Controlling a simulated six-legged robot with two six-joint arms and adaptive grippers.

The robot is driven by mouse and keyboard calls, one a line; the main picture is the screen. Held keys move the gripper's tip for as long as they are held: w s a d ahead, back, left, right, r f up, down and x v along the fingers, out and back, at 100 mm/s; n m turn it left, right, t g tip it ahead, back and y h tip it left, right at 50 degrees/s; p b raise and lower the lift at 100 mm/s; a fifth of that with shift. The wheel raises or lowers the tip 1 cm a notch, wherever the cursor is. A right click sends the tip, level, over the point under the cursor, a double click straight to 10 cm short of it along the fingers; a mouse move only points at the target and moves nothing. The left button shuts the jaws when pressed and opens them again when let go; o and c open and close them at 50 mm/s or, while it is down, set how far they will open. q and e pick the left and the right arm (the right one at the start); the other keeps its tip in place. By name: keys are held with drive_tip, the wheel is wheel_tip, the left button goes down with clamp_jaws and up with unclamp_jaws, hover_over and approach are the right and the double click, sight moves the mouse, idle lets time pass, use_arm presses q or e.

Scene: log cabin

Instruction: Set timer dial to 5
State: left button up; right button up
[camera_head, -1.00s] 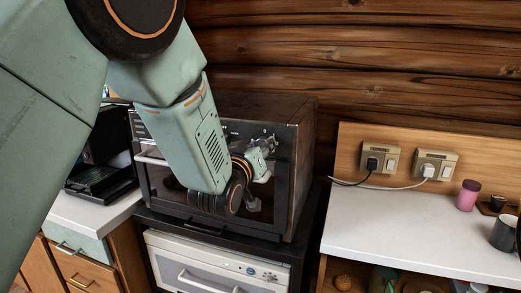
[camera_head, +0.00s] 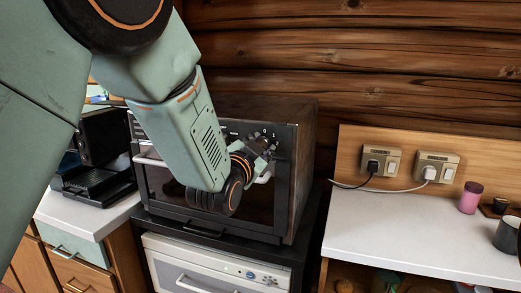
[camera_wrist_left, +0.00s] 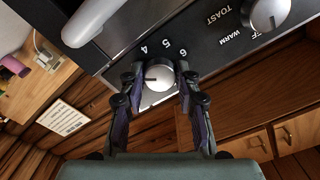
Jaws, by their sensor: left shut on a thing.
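The toaster oven (camera_head: 306,165) stands on a dark stand, its control panel along the upper front. In the left wrist view the timer dial (camera_wrist_left: 158,75) is a round silver knob, with 4, 5 and 6 printed on the black panel around it. My left gripper (camera_wrist_left: 157,74) is shut on the knob, one finger on each side. The dark line on the knob is small, so I cannot tell its exact setting. In the head view my left gripper (camera_head: 264,157) is at the panel's right end and hides most of the dial. My right gripper is not in view.
A second silver knob (camera_wrist_left: 268,14), near TOAST and WARM, sits along the same panel. A white oven (camera_head: 215,265) is below. At right, a white counter (camera_head: 400,235) holds a pink container (camera_head: 470,198) and dark cups, with plugged sockets (camera_head: 380,161) behind.

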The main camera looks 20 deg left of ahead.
use_arm(q)
drive_tip(key=m+b, duration=0.1)
drive_tip(key=m, duration=0.5)
drive_tip(key=m+b, duration=0.1)
drive_tip(key=m, duration=0.6)
drive_tip(key=m+b, duration=0.1)
drive_tip(key=m, duration=0.5)
drive_tip(key=shift+f+m+b, duration=0.3)
drive_tip(key=shift+f+b, duration=0.05)
drive_tip(key=shift+b, duration=0.05)
drive_tip(key=o, duration=0.7)
drive_tip(key=shift+o, duration=0.9)
drive_tip(key=shift+s+r, duration=0.1)
drive_tip(key=shift+r, duration=0.15)
